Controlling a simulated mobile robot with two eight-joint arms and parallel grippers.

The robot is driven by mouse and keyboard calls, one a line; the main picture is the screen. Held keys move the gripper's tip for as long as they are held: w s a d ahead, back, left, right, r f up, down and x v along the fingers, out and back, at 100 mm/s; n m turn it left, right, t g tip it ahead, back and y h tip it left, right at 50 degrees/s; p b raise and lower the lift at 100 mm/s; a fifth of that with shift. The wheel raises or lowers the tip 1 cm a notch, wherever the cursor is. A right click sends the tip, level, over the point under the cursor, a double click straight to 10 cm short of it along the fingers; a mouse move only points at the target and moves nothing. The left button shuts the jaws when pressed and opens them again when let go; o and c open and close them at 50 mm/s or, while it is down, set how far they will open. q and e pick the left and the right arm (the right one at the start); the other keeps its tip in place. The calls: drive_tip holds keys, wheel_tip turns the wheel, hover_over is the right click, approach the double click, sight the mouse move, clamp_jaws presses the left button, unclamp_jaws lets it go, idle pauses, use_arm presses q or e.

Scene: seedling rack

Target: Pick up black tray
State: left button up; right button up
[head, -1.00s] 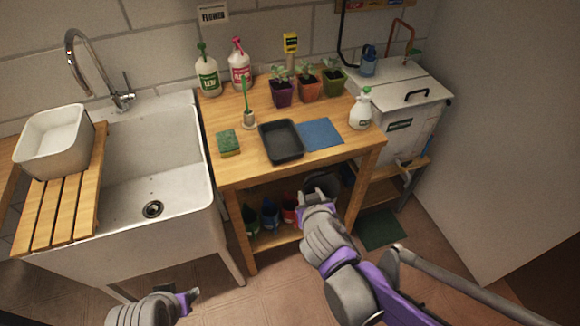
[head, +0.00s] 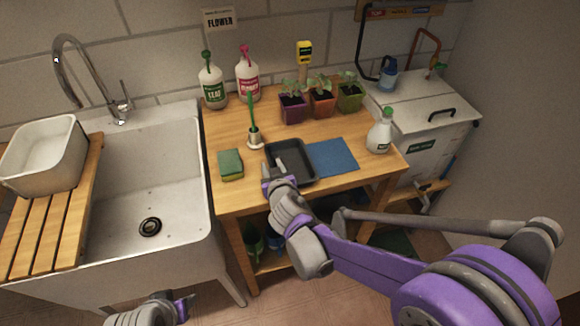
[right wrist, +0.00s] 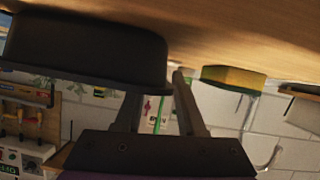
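The black tray (head: 292,178) lies flat on the wooden table, left of a blue mat. My right gripper (head: 274,172) is at the tray's front left corner, its fingers apart. In the head view one finger reaches over the tray and the other is outside its left side. In the right wrist view the tray (right wrist: 85,50) hides the tip of one finger, and the other finger of my right gripper (right wrist: 158,100) stands beside the tray wall. My left gripper (head: 184,305) is low at the bottom edge, away from the table; its opening is unclear.
Potted seedlings (head: 321,102) and bottles (head: 213,88) stand behind. A white spray bottle (head: 380,135) is at the right.

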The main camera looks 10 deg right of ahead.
drive_tip(key=shift+x, duration=1.15)
clamp_jaws()
idle(0.5)
